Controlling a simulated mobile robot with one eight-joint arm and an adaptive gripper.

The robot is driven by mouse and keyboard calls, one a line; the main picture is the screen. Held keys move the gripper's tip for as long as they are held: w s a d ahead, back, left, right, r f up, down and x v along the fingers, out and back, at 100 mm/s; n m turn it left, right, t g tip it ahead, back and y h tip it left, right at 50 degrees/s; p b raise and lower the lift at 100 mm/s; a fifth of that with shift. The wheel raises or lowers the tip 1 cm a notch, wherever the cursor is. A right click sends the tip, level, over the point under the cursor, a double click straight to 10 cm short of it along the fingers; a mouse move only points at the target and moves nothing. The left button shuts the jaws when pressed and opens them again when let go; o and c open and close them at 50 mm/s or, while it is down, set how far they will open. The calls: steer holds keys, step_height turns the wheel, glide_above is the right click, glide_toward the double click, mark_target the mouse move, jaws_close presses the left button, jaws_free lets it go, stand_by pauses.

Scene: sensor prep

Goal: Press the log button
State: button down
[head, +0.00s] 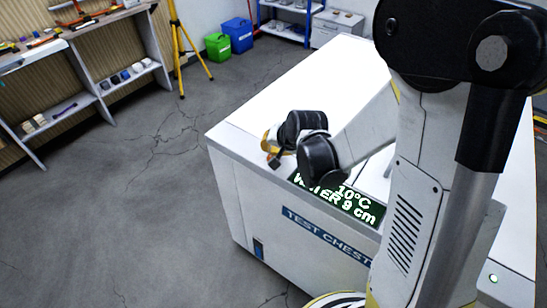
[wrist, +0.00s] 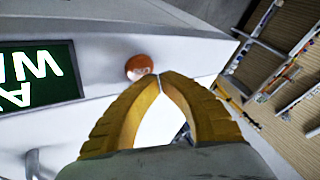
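A round orange-red button (wrist: 138,67) shows in the wrist view on the white top of the test chest (wrist: 100,55), near its edge. I take it for the log button; its label is too small to read. My gripper (wrist: 160,77) has two yellow fingers with their tips together and nothing held between them. The tips are just right of the button in the wrist view; I cannot tell if they touch it. In the head view my gripper (head: 270,147) is over the chest's near left corner, and the button is hidden there.
A dark green display (head: 345,200) on the chest (head: 240,190) reads 10°C, water 9 cm; part of it is covered by my arm. It also shows in the wrist view (wrist: 40,75). Shelves (head: 110,75), a yellow tripod (head: 180,50) and bins (head: 238,35) stand farther off.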

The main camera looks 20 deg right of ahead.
mark_target(271, 156)
steer(key=shift+f, duration=0.1)
stand_by(0.6)
steer(key=shift+f+b, duration=0.35)
steer(key=shift+b, duration=0.15)
steer(key=shift+f+b, duration=0.45)
steer(key=shift+b, duration=0.05)
stand_by(0.4)
stand_by(0.3)
steer(key=shift+r+p, duration=0.7)
steer(key=shift+r, duration=0.2)
steer(key=shift+r, duration=0.1)
steer(key=shift+r+p, duration=1.9)
steer(key=shift+r, duration=0.5)
